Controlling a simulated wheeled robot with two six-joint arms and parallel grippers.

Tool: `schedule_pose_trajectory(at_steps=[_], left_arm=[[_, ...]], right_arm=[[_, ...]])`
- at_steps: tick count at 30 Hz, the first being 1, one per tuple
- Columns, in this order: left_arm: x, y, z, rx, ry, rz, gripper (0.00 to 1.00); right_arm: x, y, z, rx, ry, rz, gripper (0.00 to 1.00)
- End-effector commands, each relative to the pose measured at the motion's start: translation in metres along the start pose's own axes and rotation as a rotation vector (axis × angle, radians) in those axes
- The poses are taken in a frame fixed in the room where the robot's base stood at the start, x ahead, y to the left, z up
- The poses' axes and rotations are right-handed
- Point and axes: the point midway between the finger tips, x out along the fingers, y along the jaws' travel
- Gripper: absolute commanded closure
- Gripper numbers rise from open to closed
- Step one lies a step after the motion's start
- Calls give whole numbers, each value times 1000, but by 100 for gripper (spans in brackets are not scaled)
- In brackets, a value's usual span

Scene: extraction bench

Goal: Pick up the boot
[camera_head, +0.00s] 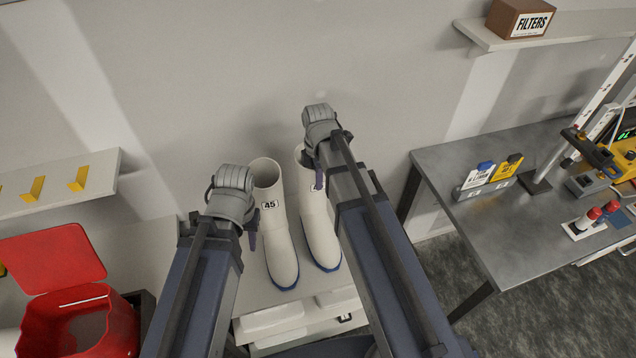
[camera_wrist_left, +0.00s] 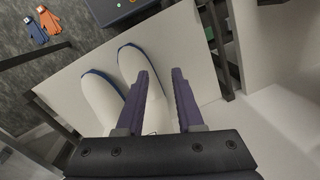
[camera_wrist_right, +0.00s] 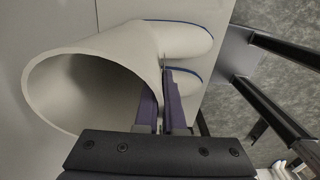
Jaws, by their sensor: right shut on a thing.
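Two white rubber boots with blue soles stand side by side on a white shelf (camera_head: 252,262). The left boot (camera_head: 273,225) carries a label reading 45; the right boot (camera_head: 318,228) is partly hidden by my right arm. My right gripper (camera_head: 319,180) is at the top of the right boot. In the right wrist view its purple fingers (camera_wrist_right: 164,105) are shut on the rim of the open boot shaft (camera_wrist_right: 95,80), one finger inside, one outside. My left gripper (camera_head: 253,230) is beside the left boot. In the left wrist view its fingers (camera_wrist_left: 158,105) are apart with a gap between them.
A red bin (camera_head: 70,310) with its lid up is at the lower left, below a shelf with yellow hooks (camera_head: 78,180). A grey metal bench (camera_head: 480,160) with equipment stands to the right. The wall is close behind the boots.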

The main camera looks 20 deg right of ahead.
Motion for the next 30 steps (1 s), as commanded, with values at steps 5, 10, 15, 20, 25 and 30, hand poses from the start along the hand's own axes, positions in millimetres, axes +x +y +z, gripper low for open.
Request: schedule_pose_trajectory(at_steps=[5,10,15,20,25,30], left_arm=[[-27,-2,2,-3,0,1,64],[-52,-5,3,0,-1,1,64],[-77,-7,5,2,-3,1,64],[-91,-8,6,-2,-3,1,64],[-94,-9,6,-3,-4,1,64],[-93,-8,6,-4,-3,1,64]], right_arm=[[-27,0,0,0,0,0,100],[-53,0,0,0,0,0,100],[-78,0,0,0,0,0,100],[-91,0,0,0,0,0,100],[-94,0,0,0,0,0,100],[-93,0,0,0,0,0,100]])
